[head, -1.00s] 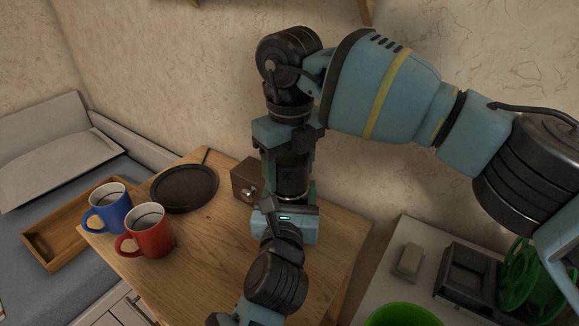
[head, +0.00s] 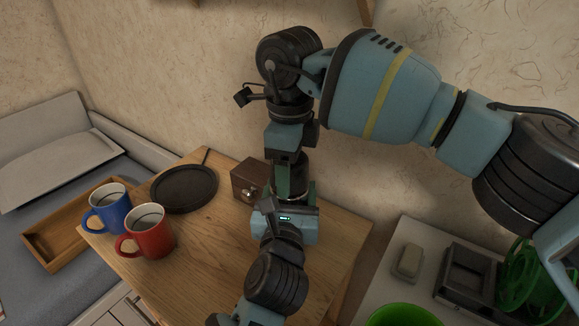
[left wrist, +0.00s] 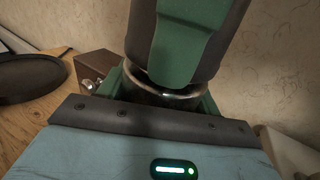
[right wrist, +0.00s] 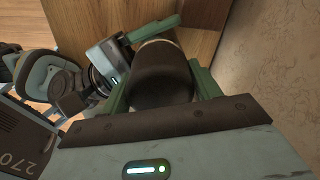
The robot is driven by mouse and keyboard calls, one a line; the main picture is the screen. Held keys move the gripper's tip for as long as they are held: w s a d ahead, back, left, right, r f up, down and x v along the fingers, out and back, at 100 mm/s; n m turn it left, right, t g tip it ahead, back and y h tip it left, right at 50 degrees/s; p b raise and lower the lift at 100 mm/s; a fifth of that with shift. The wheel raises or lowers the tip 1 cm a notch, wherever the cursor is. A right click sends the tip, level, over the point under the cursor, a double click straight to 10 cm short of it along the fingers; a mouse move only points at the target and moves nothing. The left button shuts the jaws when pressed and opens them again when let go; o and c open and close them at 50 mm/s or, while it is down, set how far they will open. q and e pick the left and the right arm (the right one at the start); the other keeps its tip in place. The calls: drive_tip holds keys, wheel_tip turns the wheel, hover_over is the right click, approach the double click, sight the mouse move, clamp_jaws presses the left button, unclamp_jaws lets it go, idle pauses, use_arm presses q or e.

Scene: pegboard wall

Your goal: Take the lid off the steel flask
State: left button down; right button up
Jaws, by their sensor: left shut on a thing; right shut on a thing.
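The steel flask stands upright on the wooden table (head: 205,240); its shiny metal rim (left wrist: 165,98) shows in the left wrist view. My left gripper (head: 291,199) is shut around the flask's body from the front. The dark lid (right wrist: 160,78) is between the green fingers of my right gripper (head: 291,176), which reaches down from above and is shut on it. The lid sits directly over the metal rim; I cannot tell whether it is still seated or slightly raised. Most of the flask's body is hidden by my grippers.
A small brown box (head: 248,179) with a metal knob stands just left of the flask. A round black plate (head: 184,188), a red mug (head: 150,238) and a blue mug (head: 107,212) are farther left. The wall is close behind. The table's front middle is clear.

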drive_tip(key=shift+r, duration=0.25)
drive_tip(key=shift+r, duration=0.8)
drive_tip(key=shift+r, duration=2.05)
use_arm(q)
drive_tip(key=shift+c, duration=1.2)
unclamp_jaws()
drive_tip(key=s, duration=0.7)
drive_tip(key=shift+s+a+p, duration=0.25)
drive_tip(key=shift+a+p, duration=0.15)
drive_tip(key=shift+a, duration=0.05)
use_arm(e)
drive_tip(key=shift+r, duration=0.5)
